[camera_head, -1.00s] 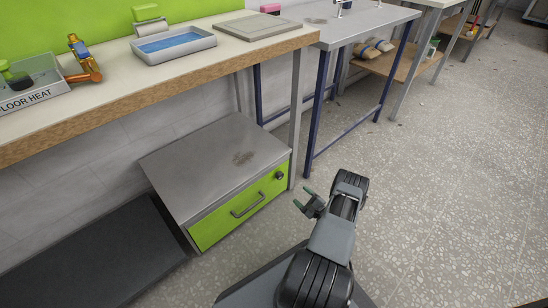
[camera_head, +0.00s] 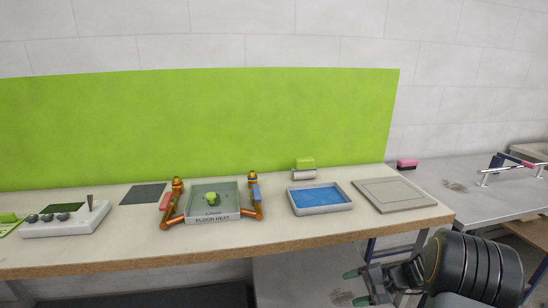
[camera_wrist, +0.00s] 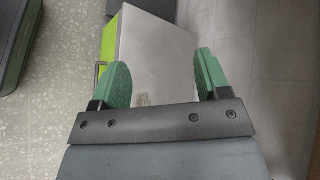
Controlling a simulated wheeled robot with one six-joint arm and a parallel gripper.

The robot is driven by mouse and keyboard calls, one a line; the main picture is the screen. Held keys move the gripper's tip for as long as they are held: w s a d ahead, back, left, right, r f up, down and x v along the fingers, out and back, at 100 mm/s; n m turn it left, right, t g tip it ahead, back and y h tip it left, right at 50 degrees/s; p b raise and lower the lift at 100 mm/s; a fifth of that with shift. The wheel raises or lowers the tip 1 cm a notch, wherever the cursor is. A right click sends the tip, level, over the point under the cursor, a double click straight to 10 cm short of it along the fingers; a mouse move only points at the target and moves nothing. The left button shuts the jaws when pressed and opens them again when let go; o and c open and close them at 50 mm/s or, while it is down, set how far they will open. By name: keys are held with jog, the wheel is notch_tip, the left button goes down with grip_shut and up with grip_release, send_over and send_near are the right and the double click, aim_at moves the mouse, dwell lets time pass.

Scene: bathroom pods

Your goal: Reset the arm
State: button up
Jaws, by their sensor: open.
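My gripper (camera_head: 352,287) is at the lower right in the head view, in front of the bench edge and below its top. Its two green fingers stand apart with nothing between them. In the wrist view my gripper (camera_wrist: 160,82) is open and empty, and the grey top of the cabinet (camera_wrist: 158,60) lies below and beyond the fingers. The cabinet's green drawer front shows at the left in that view.
The bench (camera_head: 300,236) holds a floor heat box (camera_head: 214,214) with copper pipes, a blue-bottomed tray (camera_head: 320,199), a flat grey board (camera_head: 395,194) and a white control panel (camera_head: 65,224). A metal table (camera_head: 470,185) stands at the right.

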jog(key=s+a+r+n+h+p, duration=0.2)
jog(key=s+r+p, duration=0.3)
jog(key=r, duration=0.6)
jog(key=s+a+r+n+h+p, duration=0.3)
jog(key=s+r+n+h+p, duration=0.1)
jog(key=r, duration=0.7)
jog(key=s+a+r+n+h+p, duration=0.2)
jog(key=s+r+h+p, duration=0.3)
jog(key=r, duration=0.6)
jog(key=s+n+p, duration=0.1)
jog(key=s+p, duration=0.1)
jog(key=p, duration=0.1)
jog(key=shift+s+a+t, duration=0.15)
jog(key=shift+a+t, duration=0.1)
jog(key=shift+t, duration=0.15)
jog(key=shift+r, duration=0.1)
